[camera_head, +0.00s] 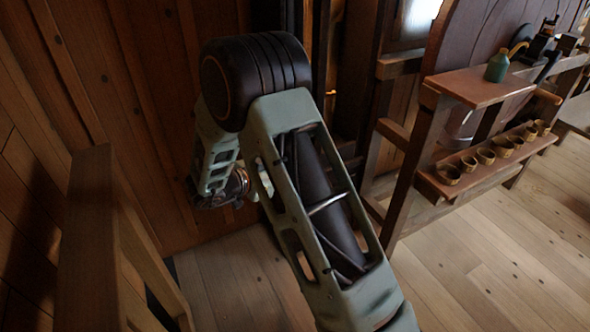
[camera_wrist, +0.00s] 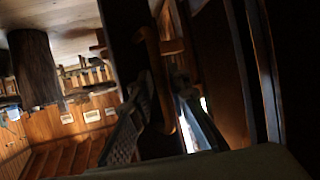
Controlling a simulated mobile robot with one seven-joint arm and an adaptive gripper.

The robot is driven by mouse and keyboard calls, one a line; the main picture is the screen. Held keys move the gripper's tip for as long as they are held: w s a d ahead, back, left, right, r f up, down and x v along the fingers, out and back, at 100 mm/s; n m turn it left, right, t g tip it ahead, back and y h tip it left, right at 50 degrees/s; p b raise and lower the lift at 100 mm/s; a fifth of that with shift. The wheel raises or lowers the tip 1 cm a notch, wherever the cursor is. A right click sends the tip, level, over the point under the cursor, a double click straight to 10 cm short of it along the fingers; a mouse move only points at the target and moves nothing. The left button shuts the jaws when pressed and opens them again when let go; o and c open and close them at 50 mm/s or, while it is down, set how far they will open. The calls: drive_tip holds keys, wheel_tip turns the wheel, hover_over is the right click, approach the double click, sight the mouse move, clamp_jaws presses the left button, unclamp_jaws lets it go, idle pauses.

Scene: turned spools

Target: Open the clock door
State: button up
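In the wrist view, a dark upright panel (camera_wrist: 128,45) crosses the middle, and it looks like part of the clock case or its door. A brown wooden handle-like piece (camera_wrist: 153,48) stands out beside it. My gripper (camera_wrist: 164,84) has its two grey fingers on either side of this piece. The fingers are apart, but the dim light hides whether they touch the wood. In the head view my arm covers much of the dark upright case (camera_head: 272,18) against the wall, and my fingertips are hidden. The door's position cannot be made out.
In the head view, a wooden stand (camera_head: 475,86) at the right holds a green bottle (camera_head: 497,66) and a lower shelf with several small cups (camera_head: 468,163). A wooden frame (camera_head: 90,235) stands close at the left. Plank floor is clear at the lower right.

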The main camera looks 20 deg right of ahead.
drive_tip(key=shift+o, duration=0.8)
drive_tip(key=shift+w, duration=0.1)
drive_tip(key=v, duration=1.2)
